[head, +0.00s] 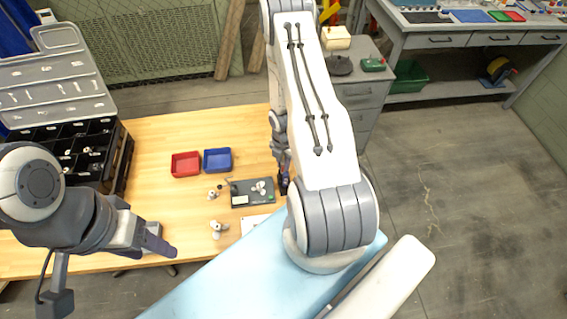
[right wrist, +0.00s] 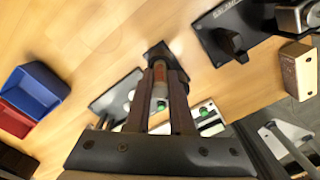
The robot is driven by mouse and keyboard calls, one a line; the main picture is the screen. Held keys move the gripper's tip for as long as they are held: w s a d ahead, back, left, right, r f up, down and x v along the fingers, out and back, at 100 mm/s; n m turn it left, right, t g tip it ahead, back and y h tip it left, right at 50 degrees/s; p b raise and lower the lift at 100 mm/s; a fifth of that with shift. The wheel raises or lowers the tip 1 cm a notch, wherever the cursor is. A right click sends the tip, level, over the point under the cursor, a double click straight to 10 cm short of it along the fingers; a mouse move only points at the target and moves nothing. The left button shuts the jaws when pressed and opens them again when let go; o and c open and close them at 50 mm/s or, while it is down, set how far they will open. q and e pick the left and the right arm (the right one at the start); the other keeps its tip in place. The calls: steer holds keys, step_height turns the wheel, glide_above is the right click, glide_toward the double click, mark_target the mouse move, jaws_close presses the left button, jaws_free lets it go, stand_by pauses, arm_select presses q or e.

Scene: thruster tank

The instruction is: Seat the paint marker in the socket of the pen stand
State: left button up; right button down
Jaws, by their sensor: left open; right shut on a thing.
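The paint marker (right wrist: 159,88), pale with an orange-red band, is between the fingers of my right gripper (right wrist: 162,74), which is shut on it. Just beyond the fingertips in the right wrist view is a dark block (right wrist: 157,50), which looks like the pen stand. Its socket is hidden, and I cannot tell whether the marker's end is in it or above it. In the head view my right gripper (head: 284,180) is low over the table's right part, mostly hidden by my arm. My left gripper (head: 162,244) is open and empty over the table's front left.
A red bin (head: 186,164) and a blue bin (head: 217,160) stand on the wooden table (head: 160,133). A dark plate (head: 241,198) with a small propeller lies left of my right gripper. Loose propellers (head: 218,229) lie nearer. A black compartment case (head: 120,160) stands at left.

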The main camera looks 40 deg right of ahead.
steer(key=c, duration=0.7)
jaws_free()
step_height(320, 180, up, 14)
steer(key=p, duration=1.3)
steer(key=shift+r, duration=0.25)
steer(key=shift+a, duration=0.1)
